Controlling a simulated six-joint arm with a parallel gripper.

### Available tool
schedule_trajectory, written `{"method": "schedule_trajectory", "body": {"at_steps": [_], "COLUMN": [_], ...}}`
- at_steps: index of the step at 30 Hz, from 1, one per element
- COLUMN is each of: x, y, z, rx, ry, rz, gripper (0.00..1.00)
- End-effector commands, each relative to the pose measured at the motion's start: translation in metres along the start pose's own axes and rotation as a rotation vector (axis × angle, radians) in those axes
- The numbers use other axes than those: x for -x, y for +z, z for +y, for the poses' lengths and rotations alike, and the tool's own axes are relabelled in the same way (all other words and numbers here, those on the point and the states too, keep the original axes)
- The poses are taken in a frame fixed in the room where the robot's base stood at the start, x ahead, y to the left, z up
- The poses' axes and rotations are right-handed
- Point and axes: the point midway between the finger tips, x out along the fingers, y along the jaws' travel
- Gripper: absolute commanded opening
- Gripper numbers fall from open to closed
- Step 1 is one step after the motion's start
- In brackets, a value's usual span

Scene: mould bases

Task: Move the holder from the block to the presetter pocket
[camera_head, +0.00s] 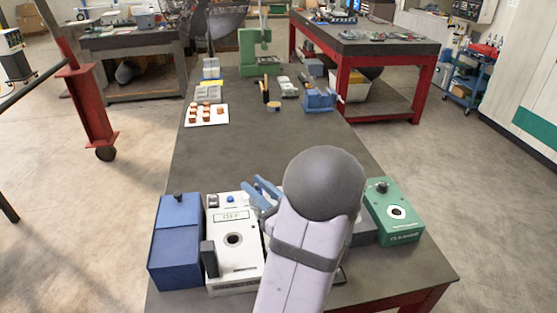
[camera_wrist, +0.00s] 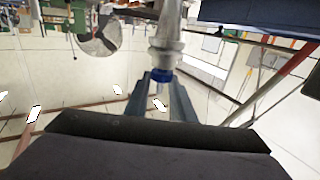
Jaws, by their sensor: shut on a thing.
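My gripper (camera_head: 262,192) is left of my arm's round joint in the head view, near the far right edge of a white box. In the wrist view its two blue fingers (camera_wrist: 162,100) are shut on the holder (camera_wrist: 167,40), a silvery metal piece with a blue band. The holder cannot be made out in the head view. The white box (camera_head: 220,270) has a round dark pocket (camera_head: 233,239), a small display and buttons; it looks like the presetter. A green box (camera_head: 392,212) with a round hole stands at right. A dark grey block (camera_head: 362,232) is mostly hidden by my arm.
A blue box (camera_head: 175,247) stands close left of the white box. A dark upright piece (camera_head: 209,259) stands at the white box's front left. A white tray (camera_head: 223,118) with several brown pieces lies farther back. The middle of the table (camera_head: 230,155) is clear.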

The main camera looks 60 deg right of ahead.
Motion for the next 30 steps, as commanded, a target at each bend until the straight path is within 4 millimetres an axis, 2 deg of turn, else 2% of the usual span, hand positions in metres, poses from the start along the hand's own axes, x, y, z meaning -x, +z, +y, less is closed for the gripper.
{"method": "schedule_trajectory", "body": {"at_steps": [1, 9, 15, 21, 30], "x": [-0.002, -0.006, -0.007, -0.009, -0.010], "y": [-0.013, -0.024, -0.033, -0.040, -0.043], "z": [-0.008, -0.046, -0.067, -0.078, -0.083], "rx": [-0.005, -0.006, -0.004, 0.000, 0.003], "ry": [-0.022, -0.102, -0.137, -0.157, -0.165], "rz": [0.002, 0.001, 0.002, 0.002, 0.003], "gripper": [0.00, 0.00, 0.00, 0.00, 0.00]}}
